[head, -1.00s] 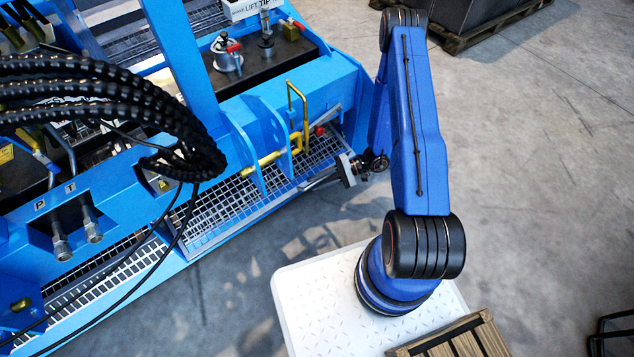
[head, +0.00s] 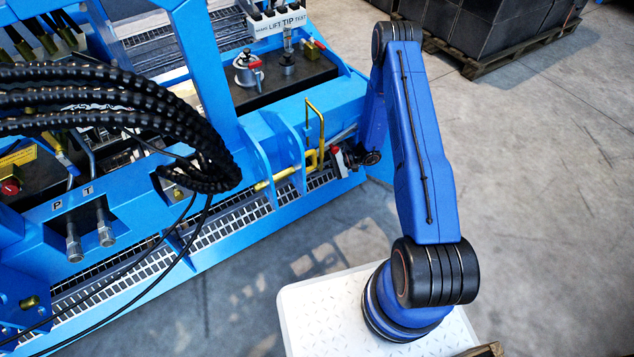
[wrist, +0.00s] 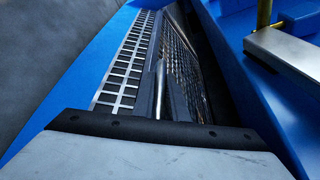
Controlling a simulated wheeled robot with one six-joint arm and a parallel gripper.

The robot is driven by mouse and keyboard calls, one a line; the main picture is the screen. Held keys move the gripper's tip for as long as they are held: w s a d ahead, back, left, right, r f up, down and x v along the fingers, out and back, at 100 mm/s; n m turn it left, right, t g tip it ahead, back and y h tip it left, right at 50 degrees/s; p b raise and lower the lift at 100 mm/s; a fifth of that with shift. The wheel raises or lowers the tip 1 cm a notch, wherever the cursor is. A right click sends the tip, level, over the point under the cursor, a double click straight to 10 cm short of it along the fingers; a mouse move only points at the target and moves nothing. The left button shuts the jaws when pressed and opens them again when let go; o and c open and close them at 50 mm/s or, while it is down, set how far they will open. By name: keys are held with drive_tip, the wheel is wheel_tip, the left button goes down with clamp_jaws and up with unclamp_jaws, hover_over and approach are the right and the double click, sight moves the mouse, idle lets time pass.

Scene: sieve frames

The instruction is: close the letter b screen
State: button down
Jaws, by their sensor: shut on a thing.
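A dark mesh screen (wrist: 187,70) runs away from my gripper in the wrist view, steeply tilted between a pale grate strip (wrist: 125,65) and a blue beam (wrist: 235,70). No letter is readable on it, so I cannot tell whether it is screen b. My gripper (head: 338,160) is at the blue machine's right end in the head view, just right of the yellow bent rod (head: 316,135). It is shut on a part of the screen. The contact is hidden in the head view and cut off in the wrist view.
The blue machine frame (head: 270,125) stands close on the left, with a bundle of black hoses (head: 110,105) in front. A metal bar (wrist: 285,55) juts in at the wrist view's upper right.

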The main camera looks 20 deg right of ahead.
drive_tip(key=shift+w+r, duration=0.1)
drive_tip(key=shift+w, duration=0.3)
drive_tip(key=c, duration=1.8)
unclamp_jaws()
drive_tip(key=shift+o, duration=0.2)
drive_tip(key=shift+s, duration=0.1)
